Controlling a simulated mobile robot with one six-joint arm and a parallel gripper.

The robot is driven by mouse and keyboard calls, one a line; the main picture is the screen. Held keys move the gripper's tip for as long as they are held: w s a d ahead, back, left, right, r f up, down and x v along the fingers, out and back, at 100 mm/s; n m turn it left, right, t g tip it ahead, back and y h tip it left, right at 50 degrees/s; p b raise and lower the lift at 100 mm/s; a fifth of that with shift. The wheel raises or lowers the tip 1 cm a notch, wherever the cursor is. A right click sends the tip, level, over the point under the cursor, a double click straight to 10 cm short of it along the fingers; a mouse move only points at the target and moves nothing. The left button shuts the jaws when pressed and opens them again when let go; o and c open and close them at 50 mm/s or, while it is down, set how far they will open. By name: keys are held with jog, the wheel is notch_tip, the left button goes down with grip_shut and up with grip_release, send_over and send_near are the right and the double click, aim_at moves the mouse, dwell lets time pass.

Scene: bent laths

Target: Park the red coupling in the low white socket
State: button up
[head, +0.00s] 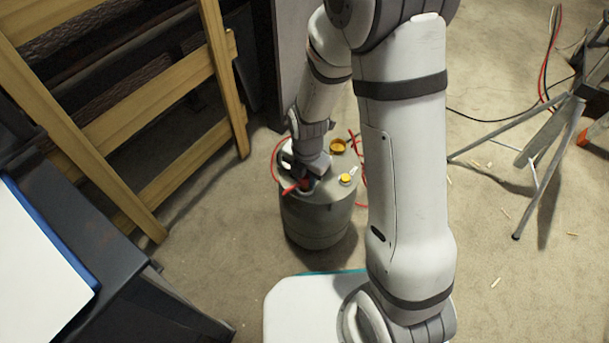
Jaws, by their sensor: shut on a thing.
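My gripper (297,174) points down at the top of a grey drum (318,222), left of the picture's middle. It is shut on the red coupling (304,184), which shows only as a small red patch at the jaws. A thin red hose (277,160) loops out to the left of the gripper. The coupling is low over or against the drum top; I cannot tell whether it touches. I cannot make out the low white socket for certain; a small white piece (352,170) shows beside a yellow cap (346,180) on the drum top.
An orange-yellow ring (338,146) sits at the drum's back. A wooden ladder-like frame (160,120) stands left, a dark bench (110,265) at front left. A metal stand (535,150) and cables are at right. Wood chips lie on the open floor.

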dwell(0.4)
jog(key=o, duration=1.1)
jog(key=shift+d+r+p, duration=0.1)
jog(key=shift+r+p, duration=1.7)
jog(key=shift+r, duration=2.2)
jog(key=s+d+r+m+p, duration=0.4)
jog(key=r+m+p, duration=0.5)
jog(key=r, duration=0.7)
jog(key=s+d+r+m+t+p, duration=0.1)
jog(key=s+d+r+m+p, duration=0.2)
jog(key=r+m+p, duration=0.7)
jog(key=s+d+r+m+t+p, duration=0.1)
jog(key=s+d+r+m+p, duration=0.3)
jog(key=r, duration=2)
jog(key=s+m+p, duration=0.1)
jog(key=m+p, duration=0.4)
jog(key=p, duration=0.3)
jog(key=shift+s+d+m, duration=0.15)
jog(key=shift+d+m, duration=0.2)
jog(key=shift+m, duration=0.05)
